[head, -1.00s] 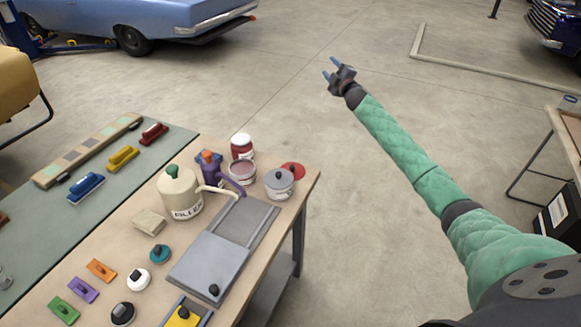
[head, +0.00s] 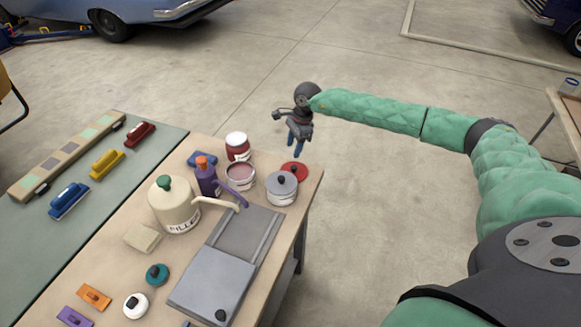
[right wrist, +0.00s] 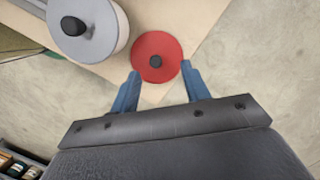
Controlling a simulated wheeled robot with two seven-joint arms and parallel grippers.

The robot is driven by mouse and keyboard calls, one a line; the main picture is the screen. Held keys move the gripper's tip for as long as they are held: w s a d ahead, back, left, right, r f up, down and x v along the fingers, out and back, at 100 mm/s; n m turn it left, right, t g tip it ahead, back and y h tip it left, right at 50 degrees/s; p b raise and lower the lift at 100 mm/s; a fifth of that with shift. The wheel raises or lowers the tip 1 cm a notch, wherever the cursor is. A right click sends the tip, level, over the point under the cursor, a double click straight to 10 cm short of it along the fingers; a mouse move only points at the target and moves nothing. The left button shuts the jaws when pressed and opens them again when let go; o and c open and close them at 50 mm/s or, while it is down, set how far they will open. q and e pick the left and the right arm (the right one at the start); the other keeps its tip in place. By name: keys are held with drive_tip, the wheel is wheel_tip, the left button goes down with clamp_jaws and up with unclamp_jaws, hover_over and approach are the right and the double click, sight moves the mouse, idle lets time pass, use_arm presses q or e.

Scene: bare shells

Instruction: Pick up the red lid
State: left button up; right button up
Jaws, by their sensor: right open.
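The red lid (head: 301,167) lies flat at the far right corner of the workbench, partly hidden in the head view by a grey lidded pot. In the right wrist view the red lid (right wrist: 144,60) shows whole, with a black knob in its middle. My right gripper (head: 296,150) is above and close to the red lid, fingers pointing down. My left gripper is not in view.
The grey lidded pot (head: 281,190) stands right beside the red lid, and shows in the right wrist view (right wrist: 97,42). An open tin (head: 241,177), a red-and-white jar (head: 238,145) and a purple bottle (head: 207,180) stand to its left. Open floor lies beyond the bench edge.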

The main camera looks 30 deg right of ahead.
sight(294, 166)
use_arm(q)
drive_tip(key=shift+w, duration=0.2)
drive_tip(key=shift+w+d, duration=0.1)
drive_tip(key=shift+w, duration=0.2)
use_arm(e)
drive_tip(key=f, duration=0.2)
drive_tip(key=f+h, duration=0.1)
drive_tip(key=shift+s+d+n, duration=0.3)
drive_tip(key=shift+s+d, duration=0.05)
drive_tip(key=shift+d, duration=0.05)
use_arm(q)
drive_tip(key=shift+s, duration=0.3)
use_arm(e)
drive_tip(key=shift+a+f, duration=0.15)
drive_tip(key=shift+f, duration=0.4)
drive_tip(key=f, duration=0.3)
drive_tip(key=shift+s+a+f, duration=0.15)
drive_tip(key=shift+s+a, duration=0.1)
drive_tip(key=shift+a, duration=0.1)
drive_tip(key=shift+w+f, duration=0.1)
drive_tip(key=shift+f, duration=0.3)
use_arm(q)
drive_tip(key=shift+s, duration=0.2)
use_arm(e)
clamp_jaws()
